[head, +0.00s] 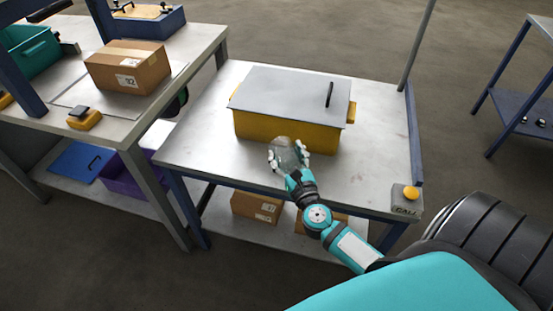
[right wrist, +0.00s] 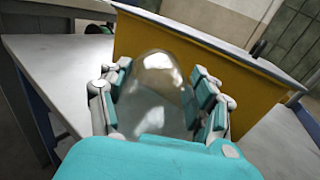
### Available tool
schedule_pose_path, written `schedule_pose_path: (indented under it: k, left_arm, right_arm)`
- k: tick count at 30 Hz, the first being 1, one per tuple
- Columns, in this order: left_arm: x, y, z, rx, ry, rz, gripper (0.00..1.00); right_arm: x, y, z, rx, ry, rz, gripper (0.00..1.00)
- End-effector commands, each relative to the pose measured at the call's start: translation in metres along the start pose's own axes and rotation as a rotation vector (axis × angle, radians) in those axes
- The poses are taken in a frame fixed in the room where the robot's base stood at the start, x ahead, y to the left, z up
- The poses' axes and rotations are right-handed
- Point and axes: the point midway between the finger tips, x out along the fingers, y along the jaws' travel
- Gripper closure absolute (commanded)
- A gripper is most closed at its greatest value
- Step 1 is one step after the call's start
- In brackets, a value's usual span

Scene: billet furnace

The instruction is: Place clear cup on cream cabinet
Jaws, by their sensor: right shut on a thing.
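The clear cup (head: 289,153) is between the fingers of my right gripper (head: 288,158), which is shut on it. In the right wrist view the transparent cup (right wrist: 155,95) shows between the two finger pads of the gripper (right wrist: 160,98). It is just in front of a yellow box (head: 285,133) with a grey lid. I cannot tell whether the cup touches the table. I see no cream cabinet in either view. My left gripper is not in view.
The yellow box stands on a grey worktable (head: 205,135) with bare top to its left and right. A call-button box (head: 407,198) sits at the table's front right corner. A cardboard box (head: 128,66) lies on another bench at the left. Cardboard boxes (head: 257,206) are on the lower shelf.

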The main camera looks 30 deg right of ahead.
Motion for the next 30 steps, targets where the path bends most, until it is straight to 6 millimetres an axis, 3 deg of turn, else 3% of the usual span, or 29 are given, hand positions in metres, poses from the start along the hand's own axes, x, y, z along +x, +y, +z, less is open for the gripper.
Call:
schedule_pose_path:
  k: [8, 11, 15, 26, 27, 30]
  left_arm:
    - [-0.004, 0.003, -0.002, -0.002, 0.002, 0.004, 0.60]
    - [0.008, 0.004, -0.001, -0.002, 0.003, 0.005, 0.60]
    - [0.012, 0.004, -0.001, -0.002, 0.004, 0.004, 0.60]
    - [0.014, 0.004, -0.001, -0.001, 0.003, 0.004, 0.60]
    - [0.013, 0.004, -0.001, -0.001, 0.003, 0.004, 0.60]
    - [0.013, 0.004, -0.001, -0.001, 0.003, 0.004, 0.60]
  right_arm:
    - [0.013, 0.025, -0.001, 0.003, -0.001, 0.000, 0.87]
    - [0.013, 0.025, -0.024, -0.005, 0.003, 0.001, 0.87]
    - [0.013, 0.025, -0.037, -0.003, 0.001, 0.001, 0.87]
    - [0.013, 0.025, -0.041, 0.000, 0.001, 0.000, 0.87]
    - [0.013, 0.025, -0.040, 0.000, 0.001, 0.000, 0.36]
    - [0.013, 0.025, -0.040, 0.000, 0.001, 0.000, 0.22]
